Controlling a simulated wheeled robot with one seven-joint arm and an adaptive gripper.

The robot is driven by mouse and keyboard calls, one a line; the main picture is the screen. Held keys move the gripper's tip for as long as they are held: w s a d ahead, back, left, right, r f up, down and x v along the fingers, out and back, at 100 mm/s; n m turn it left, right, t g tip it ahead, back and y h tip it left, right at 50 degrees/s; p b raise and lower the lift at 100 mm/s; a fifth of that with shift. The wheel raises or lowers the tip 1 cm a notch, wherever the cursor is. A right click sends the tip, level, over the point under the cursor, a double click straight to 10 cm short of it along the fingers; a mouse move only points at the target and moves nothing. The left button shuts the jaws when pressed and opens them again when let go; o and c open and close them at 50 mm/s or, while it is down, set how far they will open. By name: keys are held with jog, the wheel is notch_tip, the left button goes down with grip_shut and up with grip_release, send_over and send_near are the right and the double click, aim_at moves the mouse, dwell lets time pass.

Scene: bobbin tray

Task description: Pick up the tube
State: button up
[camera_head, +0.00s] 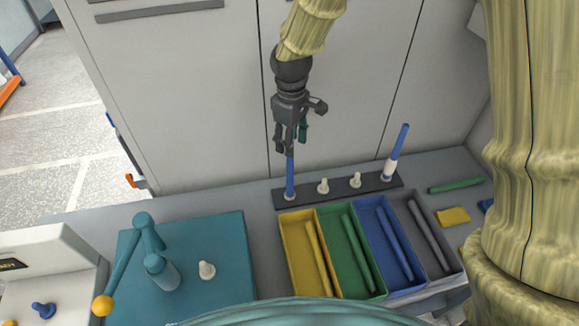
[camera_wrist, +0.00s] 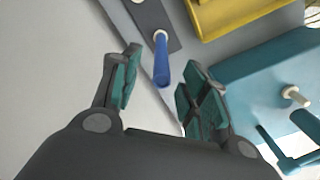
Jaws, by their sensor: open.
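A blue tube (camera_head: 290,178) stands upright on the leftmost peg of the dark peg rack (camera_head: 310,191). My gripper (camera_head: 290,142) is right above its upper end, pointing down with its fingers apart. In the wrist view the same blue tube (camera_wrist: 162,62) points up between the open green-padded fingers of my gripper (camera_wrist: 160,80). Its top is near the fingertips; I cannot tell whether it touches a pad. A second blue tube (camera_head: 399,145) leans on the white peg at the rack's right end. The two middle pegs are bare.
Yellow (camera_head: 291,255), green (camera_head: 333,259), blue (camera_head: 373,243) and grey (camera_head: 414,237) bins stand before the rack, each holding tubes. A green tube (camera_head: 456,185) lies at right. A teal board (camera_head: 229,240) with a jointed teal fixture (camera_head: 145,240) is at left. A cabinet stands close behind.

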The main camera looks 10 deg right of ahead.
aim_at(290, 171)
jog(key=shift+s+f, duration=0.3)
jog(key=f+p, duration=0.1)
jog(key=f, duration=0.2)
jog(key=f+p, duration=0.1)
jog(key=f, duration=0.1)
jog(key=shift+w+a+f+p, duration=0.1)
jog(key=shift+w+a+p, duration=0.05)
jog(key=shift+w+p, duration=0.15)
jog(key=shift+s, duration=0.1)
grip_shut()
